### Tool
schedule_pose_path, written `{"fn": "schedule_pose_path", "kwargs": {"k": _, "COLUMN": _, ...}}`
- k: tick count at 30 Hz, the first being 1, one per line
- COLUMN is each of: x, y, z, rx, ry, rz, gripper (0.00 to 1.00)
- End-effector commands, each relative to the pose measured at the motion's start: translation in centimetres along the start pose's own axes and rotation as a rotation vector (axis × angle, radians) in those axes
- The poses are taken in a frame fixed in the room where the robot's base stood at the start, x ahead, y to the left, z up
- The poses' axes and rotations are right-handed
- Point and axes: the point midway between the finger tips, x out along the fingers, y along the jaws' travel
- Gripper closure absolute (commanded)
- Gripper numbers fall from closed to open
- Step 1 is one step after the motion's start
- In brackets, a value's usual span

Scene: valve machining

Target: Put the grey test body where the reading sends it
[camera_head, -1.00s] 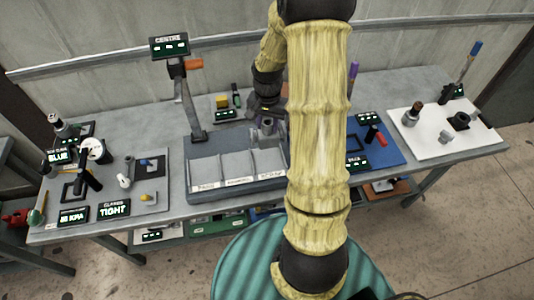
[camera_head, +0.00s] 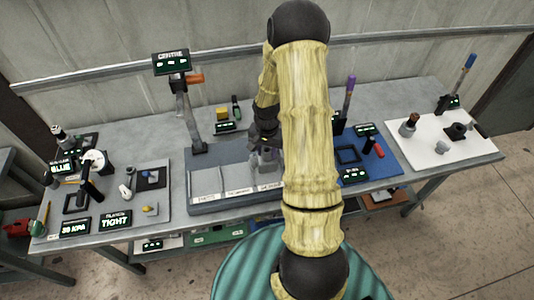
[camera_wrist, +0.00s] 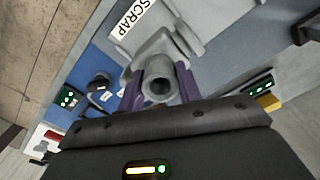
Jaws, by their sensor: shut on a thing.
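The grey test body (camera_wrist: 158,86), with a round open bore, is between the purple fingers of my gripper (camera_wrist: 160,97) in the wrist view. The gripper is shut on it. In the head view the body (camera_head: 268,156) is over the right end of the grey sorting tray (camera_head: 207,183), just left of my arm. The SCRAP label (camera_wrist: 133,20) is close beside it in the wrist view. I cannot tell whether the body touches the tray floor. A display at front left reads TIGHT (camera_head: 115,221); the one beside it shows a KPA reading (camera_head: 75,228).
A blue mat (camera_head: 385,166) with a black square frame (camera_head: 348,155) lies right of the tray. A white board (camera_head: 425,150) with small parts is farther right. A post with a CENTRE display (camera_head: 171,62) stands behind the tray. A gauge fixture (camera_head: 95,162) stands at left.

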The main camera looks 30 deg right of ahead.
Motion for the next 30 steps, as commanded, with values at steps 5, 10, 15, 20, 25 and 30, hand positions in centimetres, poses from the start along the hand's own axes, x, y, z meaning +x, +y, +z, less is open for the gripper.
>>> {"fn": "schedule_pose_path", "kwargs": {"k": 5, "x": 1.8, "y": 0.0, "z": 0.0, "rx": 0.0, "ry": -0.001, "rz": 0.001, "gripper": 1.0}}
{"fn": "schedule_pose_path", "kwargs": {"k": 10, "x": 2.3, "y": 0.0, "z": -0.1, "rx": 0.001, "ry": 0.001, "rz": 0.0, "gripper": 1.0}}
{"fn": "schedule_pose_path", "kwargs": {"k": 15, "x": 2.3, "y": 0.0, "z": -0.1, "rx": 0.001, "ry": 0.002, "rz": 0.0, "gripper": 1.0}}
{"fn": "schedule_pose_path", "kwargs": {"k": 20, "x": 2.7, "y": -0.1, "z": 0.0, "rx": -0.001, "ry": 0.0, "rz": 0.001, "gripper": 0.61}}
{"fn": "schedule_pose_path", "kwargs": {"k": 25, "x": 2.6, "y": -0.1, "z": 0.0, "rx": -0.001, "ry": 0.0, "rz": 0.001, "gripper": 0.43}}
{"fn": "schedule_pose_path", "kwargs": {"k": 30, "x": 2.6, "y": 0.0, "z": 0.0, "rx": 0.0, "ry": 0.0, "rz": 0.001, "gripper": 0.43}}
